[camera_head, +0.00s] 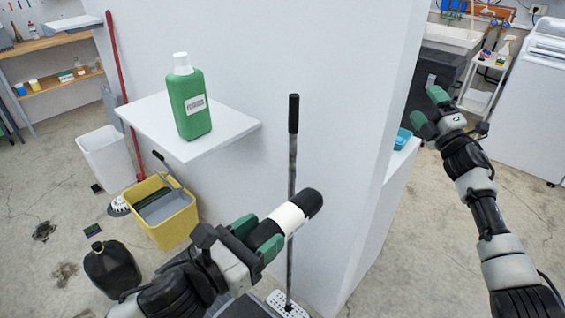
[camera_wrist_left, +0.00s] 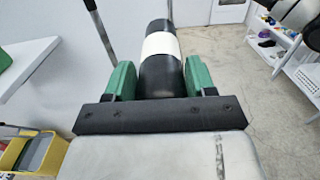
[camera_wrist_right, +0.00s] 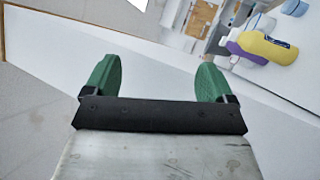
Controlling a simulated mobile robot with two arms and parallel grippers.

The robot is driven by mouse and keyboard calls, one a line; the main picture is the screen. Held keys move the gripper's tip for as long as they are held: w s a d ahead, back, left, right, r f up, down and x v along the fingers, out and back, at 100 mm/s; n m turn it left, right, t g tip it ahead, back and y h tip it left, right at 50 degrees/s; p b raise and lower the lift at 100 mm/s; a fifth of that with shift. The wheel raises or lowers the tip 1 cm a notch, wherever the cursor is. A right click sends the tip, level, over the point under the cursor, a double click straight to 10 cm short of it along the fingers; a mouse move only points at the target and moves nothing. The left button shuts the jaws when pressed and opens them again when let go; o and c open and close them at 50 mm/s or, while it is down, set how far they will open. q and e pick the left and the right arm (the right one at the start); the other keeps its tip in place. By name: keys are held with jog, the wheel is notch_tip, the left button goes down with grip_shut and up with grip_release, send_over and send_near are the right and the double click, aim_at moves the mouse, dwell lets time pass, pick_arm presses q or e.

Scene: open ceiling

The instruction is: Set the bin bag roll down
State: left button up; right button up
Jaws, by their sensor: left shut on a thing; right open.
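The bin bag roll (camera_head: 288,217) is a black cylinder with a white band around its middle. My left gripper (camera_head: 256,238) is shut on its near end and holds it in the air, in front of the white wall and to the right of the shelf. In the left wrist view the roll (camera_wrist_left: 160,45) stands out forward between the green fingers (camera_wrist_left: 160,82). My right gripper (camera_head: 430,112) is open and empty, raised at the right. In the right wrist view nothing is between its fingers (camera_wrist_right: 160,80).
A white wall shelf (camera_head: 235,122) carries a green bottle (camera_head: 189,103). A dark pole (camera_head: 293,150) stands close to the roll. A yellow mop bucket (camera_head: 170,225), a white bin (camera_head: 106,158) and a black container (camera_head: 112,270) are on the floor. A trolley (camera_head: 480,85) stands back right.

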jog(key=s+a+r+n+g+y, duration=0.1)
jog(key=s+r+n+y, duration=0.1)
jog(key=r+n, duration=0.35)
jog(key=s+r+n+y, duration=0.1)
jog(key=r+n+y, duration=0.15)
jog(key=r, duration=0.55)
jog(key=s+a+r+n+g+y, duration=0.1)
jog(key=s+r+n+y, duration=0.15)
jog(key=r, duration=0.45)
jog(key=s+a+r+n+g+y, duration=0.3)
jog(key=s+r+n+g+y, duration=0.15)
jog(key=r+n, duration=0.4)
pick_arm(q)
jog(key=shift+r, duration=0.1)
jog(key=shift+s, duration=0.1)
pick_arm(e)
jog(key=n+g+h, duration=1.4)
jog(key=n+h, duration=0.6)
jog(key=n, duration=0.2)
send_over(282, 212)
notch_tip(282, 212, down, 27)
jog(key=shift+d+r, duration=0.1)
jog(key=shift+r, duration=0.05)
notch_tip(282, 212, down, 12)
jog(key=shift+r, duration=0.2)
